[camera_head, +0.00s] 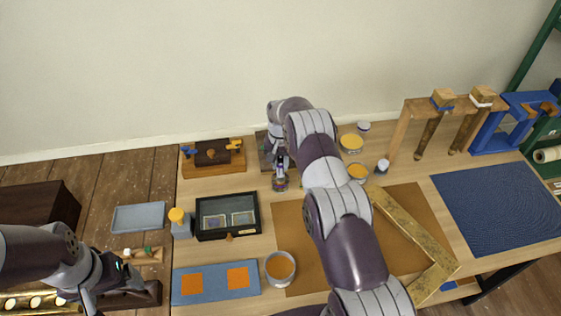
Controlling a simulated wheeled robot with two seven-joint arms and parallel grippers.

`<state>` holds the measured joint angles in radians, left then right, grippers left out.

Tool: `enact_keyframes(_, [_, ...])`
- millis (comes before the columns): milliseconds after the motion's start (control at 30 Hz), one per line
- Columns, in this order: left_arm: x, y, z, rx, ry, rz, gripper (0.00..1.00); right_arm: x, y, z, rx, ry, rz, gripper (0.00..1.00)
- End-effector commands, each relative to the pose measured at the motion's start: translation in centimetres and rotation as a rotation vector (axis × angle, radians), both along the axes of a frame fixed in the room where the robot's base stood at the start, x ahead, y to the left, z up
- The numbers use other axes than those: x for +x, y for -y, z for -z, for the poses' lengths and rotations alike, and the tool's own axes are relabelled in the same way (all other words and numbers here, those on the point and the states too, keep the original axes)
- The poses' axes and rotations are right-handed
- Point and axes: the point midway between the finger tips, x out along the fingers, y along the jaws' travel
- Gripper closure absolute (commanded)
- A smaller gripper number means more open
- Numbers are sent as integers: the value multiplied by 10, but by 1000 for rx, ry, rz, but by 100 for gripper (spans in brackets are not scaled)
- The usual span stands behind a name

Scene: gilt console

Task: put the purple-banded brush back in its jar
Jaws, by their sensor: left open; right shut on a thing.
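My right gripper (280,160) points down at the back of the table and is shut on a thin upright brush (281,168), mostly hidden by the fingers. A small glass jar (280,184) stands directly below it. The brush's lower end lines up with the jar's mouth; I cannot tell whether it is inside or just above. The purple band is too small to make out clearly. My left gripper (122,272) is open and empty at the lower left, away from the jar.
A black glazed case (228,233), a yellow-capped bottle (180,222) and a wooden rack (212,158) stand left of the jar. A gilt frame corner (408,232) lies on a brown mat (290,226). Tins (351,143) stand right of my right arm.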

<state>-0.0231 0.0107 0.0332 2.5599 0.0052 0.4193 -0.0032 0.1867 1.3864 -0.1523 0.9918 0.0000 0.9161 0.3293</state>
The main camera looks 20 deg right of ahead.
Motion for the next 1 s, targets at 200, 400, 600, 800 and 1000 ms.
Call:
enact_keyframes(200, [0, 0, 4, 0, -1, 0, 11, 0, 0, 3, 0, 0, 0, 52])
enact_keyframes(400, [0, 0, 4, 0, 0, 0, 11, 0, 0, 2, 0, 0, 0, 49])
enact_keyframes(600, [0, 0, -2, 0, 0, 0, 11, 0, 0, -3, 0, 0, 0, 49])
enact_keyframes(800, [0, 0, 13, 0, 0, 0, 11, 1, 0, -23, -1, 3, 0, 49])
enact_keyframes(1000, [0, 0, -48, 0, 0, 0, 11, 0, 0, -87, 0, 1, 0, 49])
